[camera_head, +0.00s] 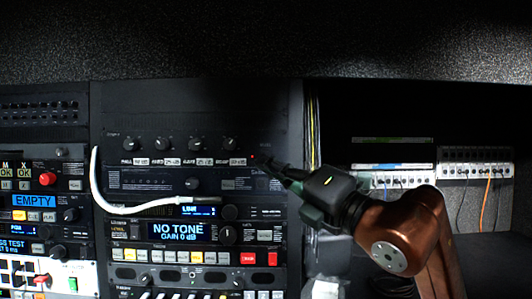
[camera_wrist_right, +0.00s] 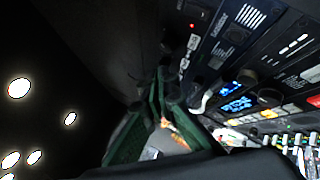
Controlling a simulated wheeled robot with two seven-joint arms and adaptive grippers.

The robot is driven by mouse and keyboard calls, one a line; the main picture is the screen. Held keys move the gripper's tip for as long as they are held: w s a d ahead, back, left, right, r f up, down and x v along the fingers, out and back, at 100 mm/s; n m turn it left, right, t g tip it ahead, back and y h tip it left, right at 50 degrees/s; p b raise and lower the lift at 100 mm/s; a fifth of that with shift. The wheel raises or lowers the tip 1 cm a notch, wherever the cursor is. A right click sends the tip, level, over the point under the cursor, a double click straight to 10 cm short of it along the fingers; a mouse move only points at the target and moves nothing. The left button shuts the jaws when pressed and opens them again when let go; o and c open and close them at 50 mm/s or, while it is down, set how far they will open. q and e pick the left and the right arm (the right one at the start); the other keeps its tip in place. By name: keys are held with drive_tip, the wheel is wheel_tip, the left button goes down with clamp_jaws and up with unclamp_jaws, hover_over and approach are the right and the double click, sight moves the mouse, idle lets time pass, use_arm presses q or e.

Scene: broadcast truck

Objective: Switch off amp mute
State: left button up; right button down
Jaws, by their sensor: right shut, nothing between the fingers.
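The amp panel (camera_head: 190,128) is the dark top unit in the rack, with several black knobs and small white labels. A small red light (camera_head: 254,157) glows at its right end, near tiny lettering that I cannot read. It also shows in the right wrist view (camera_wrist_right: 192,26). My right gripper (camera_head: 268,164) is shut and empty, with its tips just right of and below the red light. Its green fingers (camera_wrist_right: 160,78) meet in the right wrist view. Contact with the panel cannot be told. The mute switch itself is not clear, being small and partly behind the fingertips. My left gripper is out of view.
A white cable (camera_head: 97,185) loops across the rack's left side. Below the amp are units with lit displays, one reading NO TONE (camera_head: 178,231). A patch panel (camera_head: 475,163) with an orange cable stands at the right. A dark overhang (camera_head: 270,45) runs above.

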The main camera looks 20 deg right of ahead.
drive_tip(key=w+d+r+p, duration=0.1)
drive_tip(key=w+p, duration=0.3)
drive_tip(key=w, duration=0.4)
drive_tip(key=shift+d+p, duration=0.4)
drive_tip(key=shift+d, duration=0.25)
drive_tip(key=shift+w, duration=0.2)
idle(0.7)
drive_tip(key=shift+w+d, duration=0.15)
drive_tip(key=shift+w, duration=0.15)
drive_tip(key=shift+w+r, duration=0.1)
drive_tip(key=shift+w, duration=0.15)
idle(0.7)
drive_tip(key=shift+s, duration=0.1)
drive_tip(key=shift+s+b, duration=0.55)
drive_tip(key=shift+s, duration=0.1)
